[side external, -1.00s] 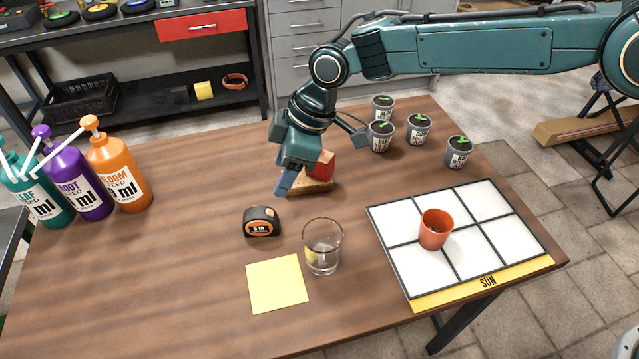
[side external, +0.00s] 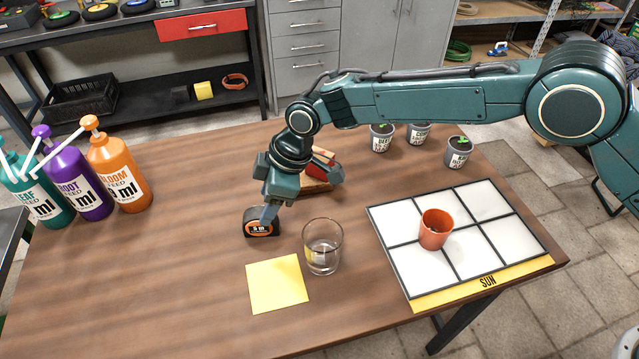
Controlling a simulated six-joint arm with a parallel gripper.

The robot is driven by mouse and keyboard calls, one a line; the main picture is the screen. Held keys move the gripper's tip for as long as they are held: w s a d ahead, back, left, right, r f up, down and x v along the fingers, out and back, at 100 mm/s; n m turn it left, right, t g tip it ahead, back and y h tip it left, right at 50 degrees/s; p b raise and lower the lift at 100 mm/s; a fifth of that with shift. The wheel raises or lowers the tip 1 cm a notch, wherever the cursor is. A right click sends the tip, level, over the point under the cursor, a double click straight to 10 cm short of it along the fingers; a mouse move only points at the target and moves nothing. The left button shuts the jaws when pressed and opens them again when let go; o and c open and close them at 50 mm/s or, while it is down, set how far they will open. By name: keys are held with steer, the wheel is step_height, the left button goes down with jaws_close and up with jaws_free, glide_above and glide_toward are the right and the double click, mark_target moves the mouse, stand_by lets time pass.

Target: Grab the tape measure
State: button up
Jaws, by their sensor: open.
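The tape measure (side external: 261,229) is a small black case with an orange face, on the wooden table left of centre. My gripper (side external: 270,213) is open and points down right at the tape measure. One finger overlaps the tape measure's upper right part in the picture. I cannot tell whether it touches. The other finger is not clearly visible.
A clear glass (side external: 322,247) stands close at the right, near a yellow note (side external: 277,284). A red and wooden object (side external: 318,172) lies behind my gripper. An orange pot (side external: 435,229) sits on the white grid board (side external: 480,206). Bottles (side external: 118,172) stand at left; table between is clear.

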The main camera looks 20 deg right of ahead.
mark_target(261, 212)
steer(key=shift+a+f, duration=0.15)
steer(key=shift+f, duration=0.2)
steer(key=shift+f, duration=0.1)
steer(key=shift+x, duration=2.5)
steer(key=shift+w+a, duration=0.1)
jaws_close()
